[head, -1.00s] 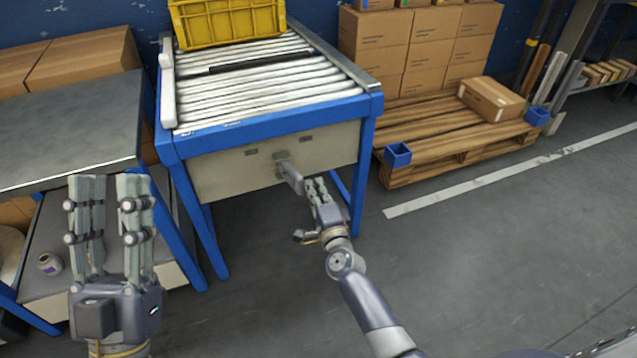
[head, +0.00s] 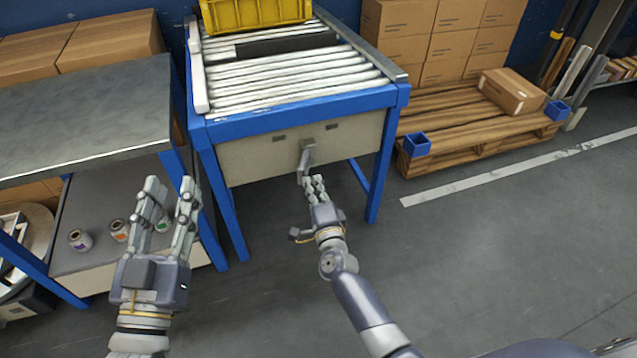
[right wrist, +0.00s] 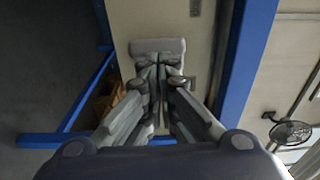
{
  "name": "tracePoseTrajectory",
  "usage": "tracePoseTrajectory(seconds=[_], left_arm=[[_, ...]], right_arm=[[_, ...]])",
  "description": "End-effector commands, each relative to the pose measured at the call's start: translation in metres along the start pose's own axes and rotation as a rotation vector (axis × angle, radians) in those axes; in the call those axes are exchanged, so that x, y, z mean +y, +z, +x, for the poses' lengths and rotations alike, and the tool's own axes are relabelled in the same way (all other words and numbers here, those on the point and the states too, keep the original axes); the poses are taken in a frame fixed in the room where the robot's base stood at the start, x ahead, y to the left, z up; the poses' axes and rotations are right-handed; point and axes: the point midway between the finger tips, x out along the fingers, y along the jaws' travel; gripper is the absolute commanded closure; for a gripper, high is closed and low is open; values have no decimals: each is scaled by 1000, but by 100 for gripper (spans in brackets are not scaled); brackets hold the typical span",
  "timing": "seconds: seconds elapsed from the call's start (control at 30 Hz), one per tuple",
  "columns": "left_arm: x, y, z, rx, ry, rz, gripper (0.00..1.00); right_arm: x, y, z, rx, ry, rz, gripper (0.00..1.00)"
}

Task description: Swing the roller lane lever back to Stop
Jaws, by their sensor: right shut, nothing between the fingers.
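The roller lane lever (head: 307,153) is a grey handle on the beige front panel (head: 245,158) of the blue-framed roller lane (head: 290,82). Its handle hangs down, tilted slightly left. My right gripper (head: 316,183) is shut and empty, with its fingertips beside the lower end of the handle; I cannot tell whether they touch. In the right wrist view the shut fingers (right wrist: 158,70) lie just below the grey lever bar (right wrist: 157,45). My left gripper (head: 169,187) is open and empty, in front of the bench at left.
A yellow crate (head: 255,12) sits at the back of the rollers. A wooden pallet (head: 470,135) with cartons is at right. The floor in front is clear.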

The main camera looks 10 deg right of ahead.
Motion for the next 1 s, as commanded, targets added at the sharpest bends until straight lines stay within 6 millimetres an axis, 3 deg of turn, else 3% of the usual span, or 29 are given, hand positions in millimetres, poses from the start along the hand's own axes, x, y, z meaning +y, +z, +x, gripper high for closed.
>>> tracePoseTrajectory(seconds=[1.0], left_arm=[[-1, 8, -1, -40, -3, 1, 64]], right_arm=[[0, 4, 2, 1, 0, 0, 100]])
